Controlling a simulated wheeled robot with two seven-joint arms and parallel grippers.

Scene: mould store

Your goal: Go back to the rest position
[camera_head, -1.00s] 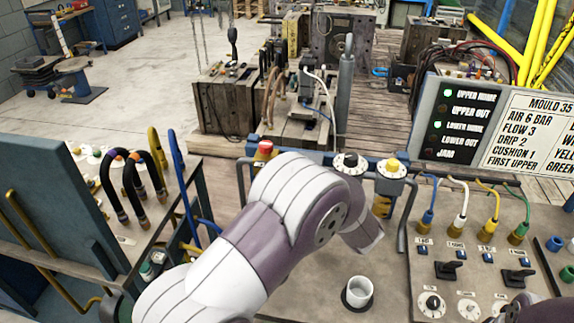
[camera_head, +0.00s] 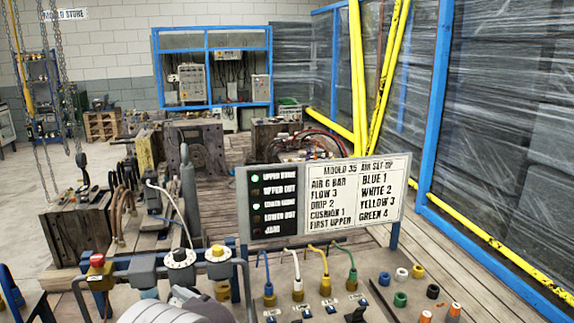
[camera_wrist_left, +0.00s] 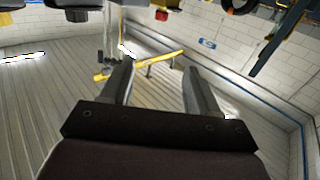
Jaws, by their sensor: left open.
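My left gripper (camera_wrist_left: 158,88) shows in the left wrist view with its two fingers apart and nothing between them. My right gripper does not show in either view.
A sign board (camera_head: 325,195) stands behind several coloured hoses. Yellow rails and wrapped stacks line the right.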

